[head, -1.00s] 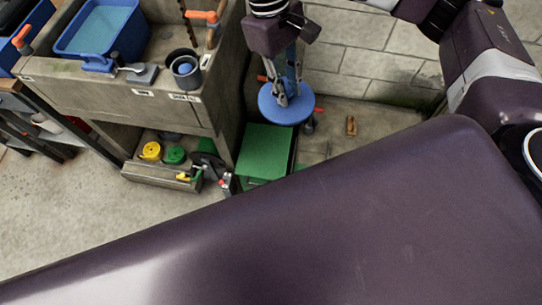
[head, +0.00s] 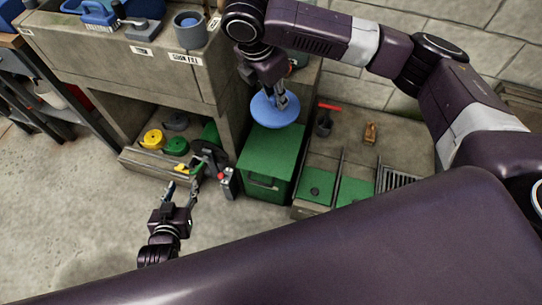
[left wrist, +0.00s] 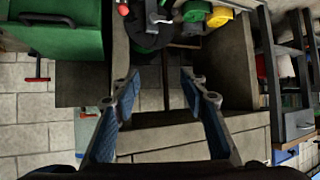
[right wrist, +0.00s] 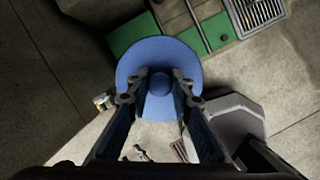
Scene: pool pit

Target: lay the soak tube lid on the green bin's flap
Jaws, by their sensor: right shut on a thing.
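The soak tube lid is a round blue disc (head: 273,111) with a knob. My right gripper (head: 280,101) is shut on it and holds it over the back part of the green bin's flat top (head: 268,146) in the head view. I cannot tell whether the lid touches the flap. In the right wrist view the lid (right wrist: 160,53) fills the middle, with its knob between the fingers (right wrist: 160,82). The bin also shows in the left wrist view (left wrist: 60,42). My left gripper (head: 181,188) is open and empty, low in front of the shelf. It also shows in the left wrist view (left wrist: 160,80).
A concrete bench (head: 120,75) stands left of the bin. Yellow (head: 153,139) and green (head: 177,146) round pieces lie on its low shelf. A dark red-and-black device (head: 212,160) stands close by the bin's left side. Green floor panels (head: 354,190) and a grate (head: 397,180) lie right.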

